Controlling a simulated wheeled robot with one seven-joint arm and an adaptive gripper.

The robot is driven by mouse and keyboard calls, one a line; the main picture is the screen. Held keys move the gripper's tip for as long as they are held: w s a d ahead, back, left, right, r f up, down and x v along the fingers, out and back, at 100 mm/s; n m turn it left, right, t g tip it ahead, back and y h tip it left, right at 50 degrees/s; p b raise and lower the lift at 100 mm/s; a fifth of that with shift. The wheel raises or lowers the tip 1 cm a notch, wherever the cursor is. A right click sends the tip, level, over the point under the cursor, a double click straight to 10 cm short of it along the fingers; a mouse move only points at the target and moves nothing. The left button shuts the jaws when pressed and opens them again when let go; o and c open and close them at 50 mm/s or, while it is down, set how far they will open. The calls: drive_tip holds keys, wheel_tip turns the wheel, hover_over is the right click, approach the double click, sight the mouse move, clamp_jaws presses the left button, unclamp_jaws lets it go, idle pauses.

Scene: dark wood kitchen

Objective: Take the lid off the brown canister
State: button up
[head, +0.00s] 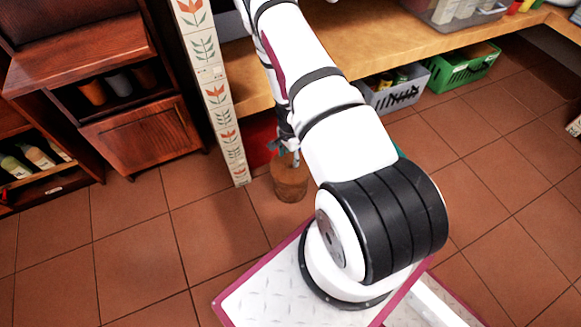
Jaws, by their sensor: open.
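A brown, round canister-like vessel (290,182) shows right of the patterned tile post, with the tiled floor behind it. Its top is partly covered by my gripper, so I cannot tell its lid apart from its body. My gripper (287,155) is at the far end of my white arm, right over the top of the vessel. It is open, but the fingers are small and partly hidden. I cannot tell whether they touch the vessel.
A wooden counter (355,62) runs across the back. A grey basket (395,97) and a green crate (462,70) stand beneath it. A patterned tile post (222,120) stands close left of the vessel. A dark cabinet (142,138) is at left. Floor between is clear.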

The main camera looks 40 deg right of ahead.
sight(290, 162)
wheel_tip(290, 162, down, 4)
drive_tip(key=shift+d+r+b, duration=0.1)
drive_tip(key=shift+b, duration=0.65)
drive_tip(key=shift+c, duration=0.5)
drive_tip(key=c, duration=0.9)
drive_tip(key=shift+r, duration=0.15)
drive_tip(key=shift+c, duration=0.2)
